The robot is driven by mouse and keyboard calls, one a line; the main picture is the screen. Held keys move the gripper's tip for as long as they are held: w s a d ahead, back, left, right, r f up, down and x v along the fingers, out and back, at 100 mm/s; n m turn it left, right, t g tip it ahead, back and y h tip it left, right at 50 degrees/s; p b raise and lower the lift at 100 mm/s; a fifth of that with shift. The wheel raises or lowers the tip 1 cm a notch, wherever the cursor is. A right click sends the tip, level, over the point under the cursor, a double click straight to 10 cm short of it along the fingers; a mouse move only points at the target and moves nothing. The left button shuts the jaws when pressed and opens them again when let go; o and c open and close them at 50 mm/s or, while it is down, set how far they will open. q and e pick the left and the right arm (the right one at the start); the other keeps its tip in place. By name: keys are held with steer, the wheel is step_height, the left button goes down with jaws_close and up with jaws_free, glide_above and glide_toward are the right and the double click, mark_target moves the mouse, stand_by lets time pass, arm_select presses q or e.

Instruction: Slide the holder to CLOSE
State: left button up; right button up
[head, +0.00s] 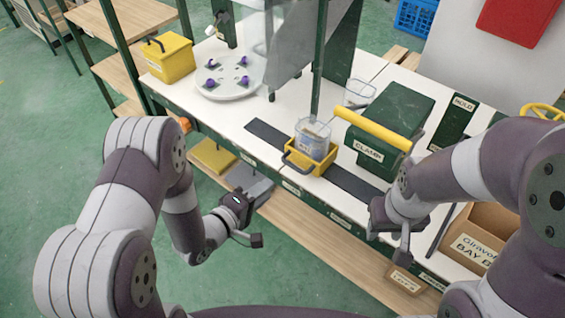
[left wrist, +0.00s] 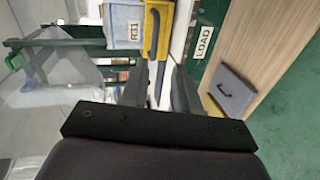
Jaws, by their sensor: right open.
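The yellow holder (head: 323,162) sits on a dark rail (head: 353,184) on the white bench, with its grey handle facing my side. A clear tub (head: 313,139) with a label stands in it. In the left wrist view the holder (left wrist: 163,38) with its dark handle and the tub (left wrist: 125,25) show beyond my fingers. My left gripper (head: 256,240) is in front of the bench, left of and apart from the holder; its fingers (left wrist: 160,92) look open and empty. My right gripper (head: 403,250) is open, right of the holder near the bench's front edge.
A green CLAMP box (head: 395,108) with a yellow bar stands right of the holder. A white turntable (head: 225,88) with purple-topped pieces, a yellow bin (head: 168,58) and a green post (head: 319,60) stand left and behind. A cardboard box (head: 478,235) is at right.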

mark_target(292, 167)
arm_select(q)
steer(key=shift+n, duration=0.4)
steer(key=x, duration=0.8)
steer(key=r+b+x, duration=0.1)
steer(key=x, duration=0.3)
steer(key=shift+w+d+f, duration=0.1)
steer(key=shift+w, duration=0.25)
jaws_close()
